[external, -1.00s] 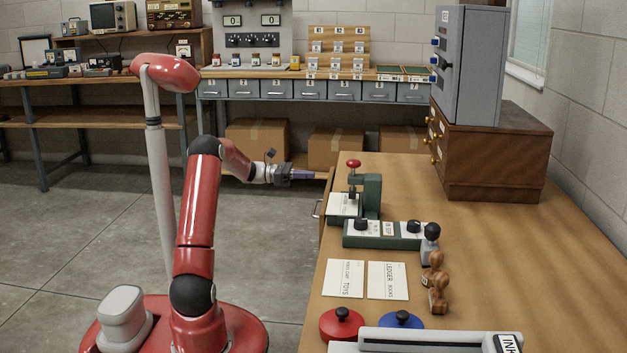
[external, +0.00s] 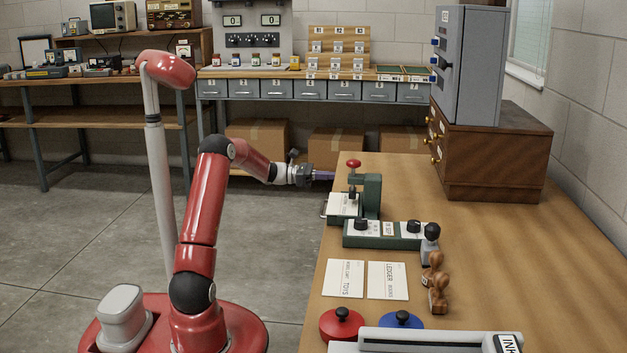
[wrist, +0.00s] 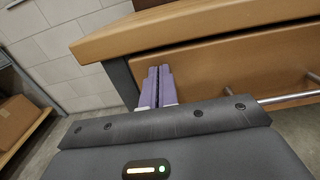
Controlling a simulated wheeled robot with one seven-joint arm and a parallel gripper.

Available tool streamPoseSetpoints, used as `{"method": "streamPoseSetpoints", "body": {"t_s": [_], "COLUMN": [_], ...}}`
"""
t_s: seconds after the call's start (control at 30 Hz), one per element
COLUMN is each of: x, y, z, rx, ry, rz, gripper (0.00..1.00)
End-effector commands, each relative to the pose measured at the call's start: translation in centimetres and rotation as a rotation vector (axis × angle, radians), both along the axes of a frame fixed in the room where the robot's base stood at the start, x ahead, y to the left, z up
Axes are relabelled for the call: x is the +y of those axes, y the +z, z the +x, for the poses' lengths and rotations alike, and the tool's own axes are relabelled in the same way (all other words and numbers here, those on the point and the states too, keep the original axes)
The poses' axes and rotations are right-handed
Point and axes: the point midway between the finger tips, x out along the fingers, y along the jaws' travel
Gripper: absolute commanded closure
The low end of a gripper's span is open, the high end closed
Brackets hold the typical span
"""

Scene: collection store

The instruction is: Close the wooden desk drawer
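The wooden desk (external: 480,250) stands at the right. Its drawer front (wrist: 220,70) shows under the tabletop edge in the wrist view, in or very nearly in line with the desk's front. The drawer's metal handle (wrist: 290,97) is to the right of my fingers; in the external view the handle (external: 322,208) just shows at the desk's left edge. My gripper (external: 322,175) is at the desk's far left edge. In the wrist view its purple fingers (wrist: 156,86) are together with nothing between them, tips against or very close to the drawer front's left part.
A green press (external: 371,195) and a green stamp base (external: 385,234) stand on the desk near the drawer. A wooden cabinet (external: 490,165) stands at its back. Cardboard boxes (external: 337,146) sit under the rear bench.

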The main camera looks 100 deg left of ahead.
Motion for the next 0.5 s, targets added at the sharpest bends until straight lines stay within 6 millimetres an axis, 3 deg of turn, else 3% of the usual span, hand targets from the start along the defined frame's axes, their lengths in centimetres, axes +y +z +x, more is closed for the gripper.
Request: {"method": "streamPoseSetpoints", "body": {"t_s": [0.1,0.5], "x": [-0.1,-0.3], "y": [0.1,0.1], "z": [2.0,2.6], "rx": [-0.001,-0.003], "ry": [-0.003,-0.009], "rz": [-0.002,-0.001], "gripper": [1.00,1.00]}}
